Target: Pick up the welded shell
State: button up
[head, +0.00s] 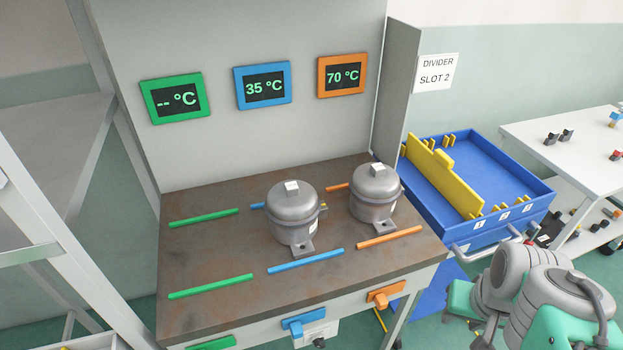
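Two grey compressor shells stand upright on the brown worktop (205,255). One shell (293,212) is at the middle, between the blue strips, below the blue-framed display (264,86) reading 35 °C. The other shell (374,194) is to its right, between the orange strips, below the orange-framed display (343,76) reading 70 °C. Each has a small pale block on top and a label on its side. I see no clear mark showing which is welded. My arm shows folded at the lower right, away from both shells; my gripper is not in view.
The green-striped place on the left is empty; its green-framed display (175,98) shows dashes. A white table (580,150) holds small parts.

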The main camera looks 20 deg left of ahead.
aim_at(293, 208)
jog(key=z, duration=0.05)
jog(key=i, duration=0.7)
jog(key=u, duration=3.5)
jog(key=i, duration=0.5)
jog(key=z, duration=0.05)
